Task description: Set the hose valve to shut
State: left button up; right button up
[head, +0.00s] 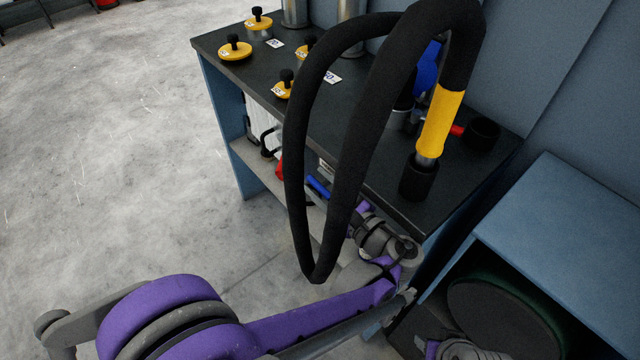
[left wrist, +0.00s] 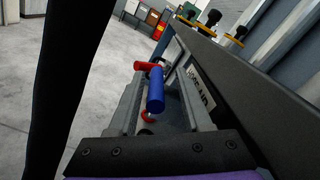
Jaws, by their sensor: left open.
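A blue lever-like handle (head: 318,187) with a red part (head: 279,165) shows at the bench's front side, partly behind the black hose loop. I take this to be the hose valve, but its setting cannot be told. In the left wrist view the blue handle (left wrist: 156,92) and red part (left wrist: 148,66) appear between my left gripper's (left wrist: 160,100) two grey fingers. The fingers stand apart, and I see no clear contact. In the head view the gripper's tips are mostly hidden by the hose. My right gripper is not in view.
The black hose (head: 375,110) arches in front of the bench (head: 370,140), its yellow grip (head: 439,122) ending in a black cup (head: 417,178). Yellow knobbed discs (head: 235,50) stand on the bench. A blue cabinet (head: 570,215) is at right; open floor (head: 130,150) lies left.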

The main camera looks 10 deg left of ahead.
pick_arm(q)
jog(key=shift+s+d, duration=0.1)
jog(key=p+v, duration=0.1)
jog(key=v, duration=0.6)
jog(key=shift+s+d, duration=0.15)
jog(key=shift+s, duration=0.05)
dwell(0.4)
